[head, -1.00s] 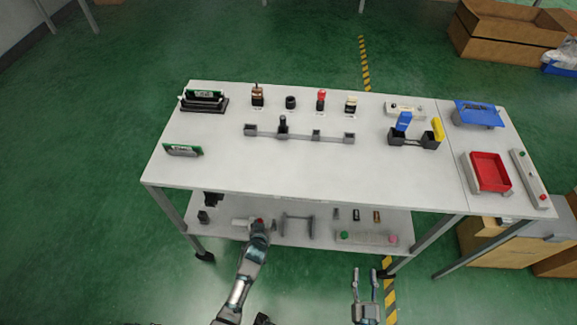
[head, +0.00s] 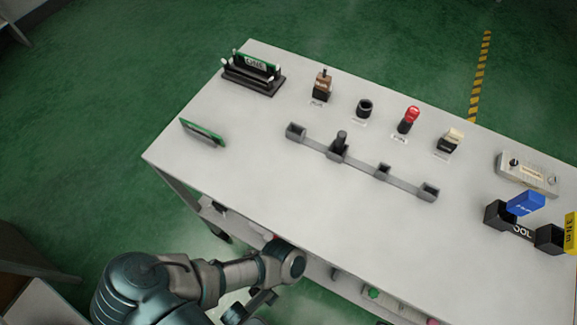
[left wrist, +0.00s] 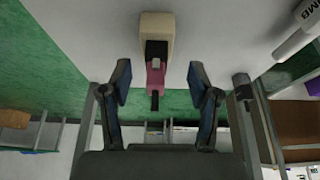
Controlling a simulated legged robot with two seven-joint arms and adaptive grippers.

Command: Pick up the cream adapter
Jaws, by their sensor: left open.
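A cream-topped piece with a black base (head: 450,140), which looks like the cream adapter, stands behind a small label on the table top. My left gripper (left wrist: 158,78) is open, its two blue-padded fingers apart. A cream block (left wrist: 157,27) with a dark opening and a pink, black-tipped part (left wrist: 155,78) shows between and beyond the fingers; I cannot tell whether they touch. In the head view my left arm reaches low beside the table's front edge, away from the cream-topped piece, and its fingers are partly hidden. My right gripper is out of view.
The table (head: 240,190) also holds a brown-topped piece (head: 323,86), a black ring (head: 364,108), a red-topped piece (head: 408,120), a grey rack (head: 360,160) and a black holder (head: 520,232).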

